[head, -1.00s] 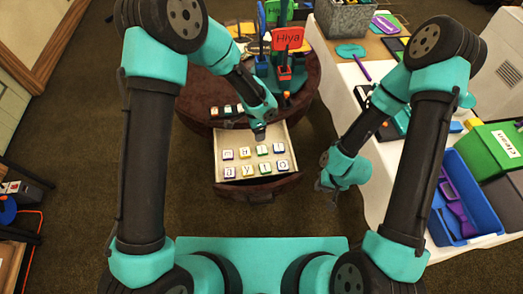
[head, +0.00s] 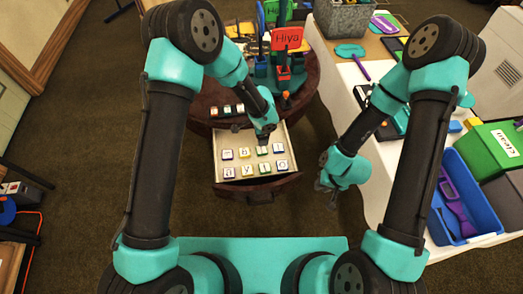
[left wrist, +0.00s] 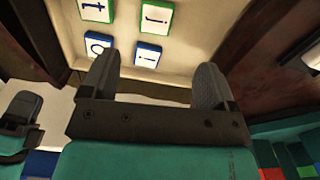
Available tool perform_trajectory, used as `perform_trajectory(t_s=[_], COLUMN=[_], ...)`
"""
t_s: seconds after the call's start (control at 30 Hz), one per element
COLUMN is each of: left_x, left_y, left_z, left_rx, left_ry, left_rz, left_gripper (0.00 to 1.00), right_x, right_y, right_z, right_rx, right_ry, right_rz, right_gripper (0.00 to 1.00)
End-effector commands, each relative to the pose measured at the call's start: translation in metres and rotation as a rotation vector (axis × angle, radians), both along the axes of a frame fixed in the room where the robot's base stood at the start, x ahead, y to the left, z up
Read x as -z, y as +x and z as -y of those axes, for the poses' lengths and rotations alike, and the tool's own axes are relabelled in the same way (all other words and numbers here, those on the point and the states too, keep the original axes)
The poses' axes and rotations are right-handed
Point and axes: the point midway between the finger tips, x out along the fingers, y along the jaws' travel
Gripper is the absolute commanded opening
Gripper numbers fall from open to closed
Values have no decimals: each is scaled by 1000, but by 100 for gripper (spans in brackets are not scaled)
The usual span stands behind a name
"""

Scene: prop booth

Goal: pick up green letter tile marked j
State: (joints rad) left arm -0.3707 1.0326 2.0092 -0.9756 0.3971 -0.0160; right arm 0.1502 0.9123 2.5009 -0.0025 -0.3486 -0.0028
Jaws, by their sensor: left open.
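The green letter tile marked j (left wrist: 157,15) lies at the top of the left wrist view, beyond and between my left gripper's fingertips. It is apart from them. In the head view the letters are too small to pick it out surely. My left gripper (left wrist: 152,82) is open with nothing between its fingers; it shows in the head view (head: 264,136) over the back part of the open drawer (head: 219,165). My right gripper (head: 327,192) hangs right of the drawer; its jaw gap is unclear.
Several letter tiles lie in two rows in the drawer, among them a t tile (left wrist: 98,10) close to the j. The drawer belongs to a round brown table (head: 202,97). A white table (head: 375,195) with a blue bin (head: 437,222) stands at the right.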

Motion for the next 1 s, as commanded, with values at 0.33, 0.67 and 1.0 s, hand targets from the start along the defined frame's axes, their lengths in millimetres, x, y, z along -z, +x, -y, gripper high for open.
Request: perform_trajectory(t_s=[0.33, 0.67, 1.0], left_x=[49, 55, 71], left_y=[-1, 0, -3], left_z=[0, 0, 1], left_rx=[0, 0, 0], left_ry=[1, -1, 0], left_rz=[-2, -1, -2], left_gripper=[81, 81, 81], right_x=[0, 0, 0], right_y=[0, 0, 0], right_z=[0, 0, 0], right_rx=[0, 0, 0], right_ry=[0, 0, 0], right_rz=[0, 0, 0], right_gripper=[23, 23, 23])
